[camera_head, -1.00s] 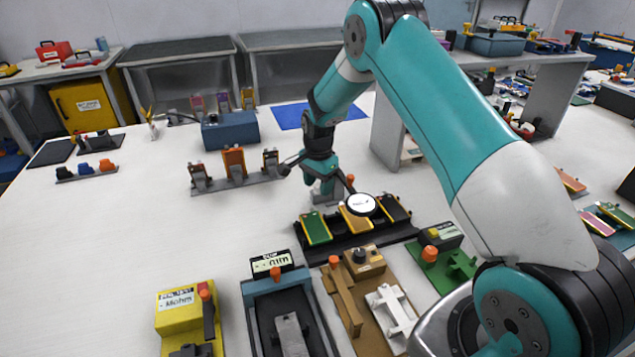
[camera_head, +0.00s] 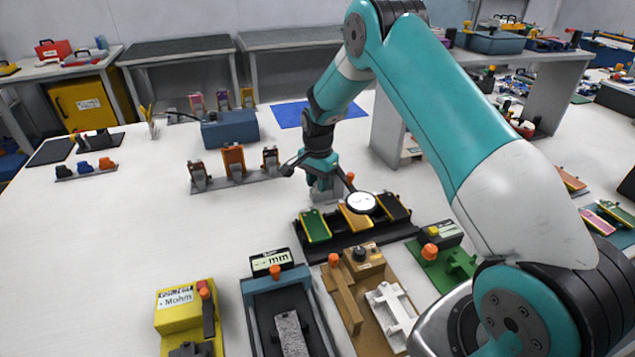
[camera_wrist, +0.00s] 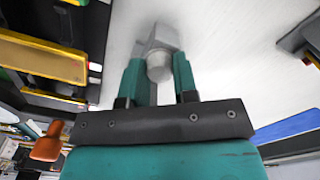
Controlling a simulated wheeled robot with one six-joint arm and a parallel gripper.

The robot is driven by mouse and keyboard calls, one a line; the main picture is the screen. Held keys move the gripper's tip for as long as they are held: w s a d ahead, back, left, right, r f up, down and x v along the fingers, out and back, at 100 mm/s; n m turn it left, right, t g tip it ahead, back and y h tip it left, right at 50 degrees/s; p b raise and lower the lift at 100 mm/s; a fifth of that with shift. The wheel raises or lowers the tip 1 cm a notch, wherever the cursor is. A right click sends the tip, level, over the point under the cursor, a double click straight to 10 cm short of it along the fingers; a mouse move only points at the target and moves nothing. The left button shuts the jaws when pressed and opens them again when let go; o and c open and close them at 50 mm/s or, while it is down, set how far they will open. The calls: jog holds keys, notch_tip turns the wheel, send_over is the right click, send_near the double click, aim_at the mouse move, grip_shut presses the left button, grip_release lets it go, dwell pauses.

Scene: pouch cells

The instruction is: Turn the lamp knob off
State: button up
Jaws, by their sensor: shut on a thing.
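The lamp knob (camera_wrist: 160,67) is a pale grey round knob on a grey block. It sits between the two teal fingers of my gripper (camera_wrist: 158,84) in the wrist view, and the jaws are shut on it. In the head view my gripper (camera_head: 322,182) points down at the back of the black rack, and it hides the knob. A round white disc with a dark rim (camera_head: 361,202), which looks like the lamp's head, hangs over the rack beside my gripper. I cannot tell whether it is lit.
The black rack (camera_head: 345,246) with green, yellow and dark cells stands just in front. Brown (camera_head: 368,318) and green (camera_head: 455,274) fixtures stand nearer. A row of orange-and-grey clamps (camera_head: 233,162) is at the left.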

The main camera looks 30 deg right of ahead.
jog(key=n, duration=0.4)
jog(key=shift+b, duration=0.3)
jog(key=n, duration=0.8)
jog(key=shift+w+n+b, duration=0.1)
jog(key=shift+n+b, duration=0.2)
jog(key=shift+n, duration=1.9)
jog(key=shift+r, duration=0.1)
jog(key=o, duration=0.9)
